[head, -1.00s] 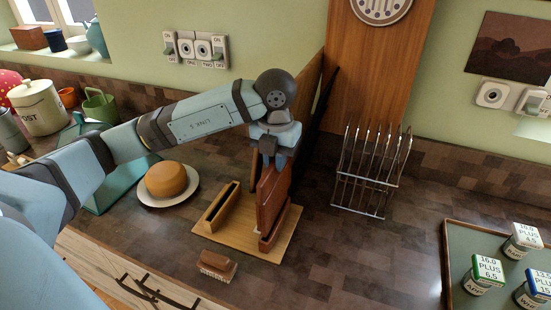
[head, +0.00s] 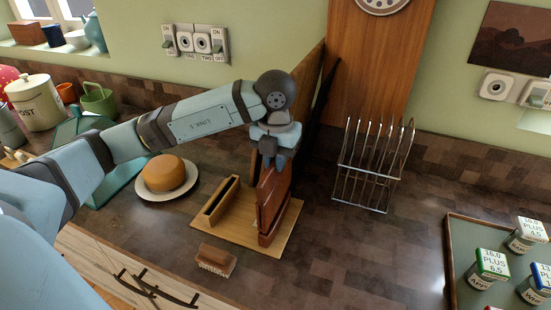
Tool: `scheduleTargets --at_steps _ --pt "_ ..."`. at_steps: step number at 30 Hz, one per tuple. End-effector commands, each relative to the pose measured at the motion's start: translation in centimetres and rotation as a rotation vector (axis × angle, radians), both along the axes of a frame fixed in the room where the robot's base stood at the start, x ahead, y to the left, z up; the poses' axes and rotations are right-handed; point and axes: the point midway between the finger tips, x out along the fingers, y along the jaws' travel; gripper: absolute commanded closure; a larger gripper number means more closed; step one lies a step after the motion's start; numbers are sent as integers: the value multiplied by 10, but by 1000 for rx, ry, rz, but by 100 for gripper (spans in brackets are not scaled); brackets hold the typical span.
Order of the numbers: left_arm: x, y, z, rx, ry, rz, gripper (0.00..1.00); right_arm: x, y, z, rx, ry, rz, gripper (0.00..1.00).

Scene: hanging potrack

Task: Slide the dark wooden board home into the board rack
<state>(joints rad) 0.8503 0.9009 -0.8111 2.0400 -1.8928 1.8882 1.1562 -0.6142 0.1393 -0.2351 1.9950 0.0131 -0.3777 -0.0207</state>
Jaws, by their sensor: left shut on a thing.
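The dark wooden board (head: 274,198) is a reddish-brown slab standing on edge. My left gripper (head: 272,160) is shut on its top part from above. The board rack (head: 282,234) has a pale wooden base and upright slotted holders. The board stands over the right-hand holder, with its lower edge at or in the slot; how deep it sits I cannot tell. The left-hand holder (head: 222,201) shows an empty dark slot. The gripper and board hide part of the rack's back. My right gripper is not in view.
An empty wire rack (head: 372,168) stands to the right, with bare counter between. A brush (head: 215,260) lies in front of the board rack. A plate with a round cheese (head: 164,173) is on the left. A tray (head: 449,258) with jars is at right.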

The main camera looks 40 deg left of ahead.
Motion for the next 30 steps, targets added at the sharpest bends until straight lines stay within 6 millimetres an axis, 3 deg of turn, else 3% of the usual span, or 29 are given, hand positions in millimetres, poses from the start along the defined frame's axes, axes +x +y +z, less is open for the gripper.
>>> scheduleTargets --at_steps 28,29,30 --pt "0 0 -24 0 0 0 100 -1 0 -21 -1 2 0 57" --pt "0 0 -23 0 -1 0 79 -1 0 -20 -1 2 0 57" --pt "0 0 -23 0 -1 0 69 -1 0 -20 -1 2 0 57"
